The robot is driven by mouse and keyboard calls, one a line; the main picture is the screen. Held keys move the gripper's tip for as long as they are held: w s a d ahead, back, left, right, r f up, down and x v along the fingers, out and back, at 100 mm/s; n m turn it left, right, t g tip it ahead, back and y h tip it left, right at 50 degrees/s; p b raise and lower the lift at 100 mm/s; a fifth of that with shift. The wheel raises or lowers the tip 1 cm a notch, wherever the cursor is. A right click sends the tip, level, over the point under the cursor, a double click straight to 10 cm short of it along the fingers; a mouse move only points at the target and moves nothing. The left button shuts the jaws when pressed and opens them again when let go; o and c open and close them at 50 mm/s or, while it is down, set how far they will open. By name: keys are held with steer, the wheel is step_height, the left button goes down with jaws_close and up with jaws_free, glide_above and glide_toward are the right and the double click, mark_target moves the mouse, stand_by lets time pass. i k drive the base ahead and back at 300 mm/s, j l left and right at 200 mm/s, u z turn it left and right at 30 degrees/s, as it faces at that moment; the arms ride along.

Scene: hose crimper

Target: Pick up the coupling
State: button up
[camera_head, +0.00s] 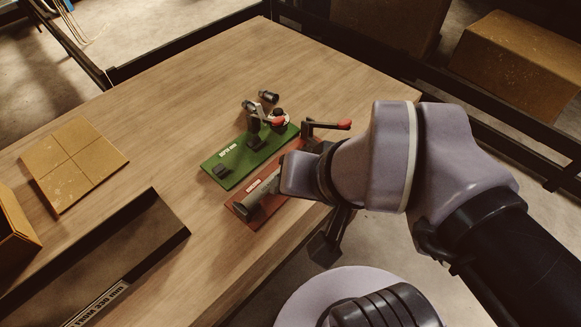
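A small dark metallic cylinder (269,97), which looks like the coupling, lies on the wooden table just behind the green fixture. A similar small piece (248,105) is close to its left, partly against the fixture's parts. My wrist (300,175) is over the table's right edge, in front of and to the right of these pieces and apart from them. The fingers of my gripper are hidden behind the wrist, so I cannot see whether they are open or hold anything.
The table's far part is clear.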

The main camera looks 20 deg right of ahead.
mark_target(270, 97)
steer(key=i+l+u, duration=0.2)
steer(key=l+u, duration=0.15)
steer(key=i+l+u, duration=0.1)
steer(key=l+u, duration=0.3)
steer(key=i+l+u, duration=0.1)
steer(key=l+u, duration=0.65)
steer(key=l, duration=0.15)
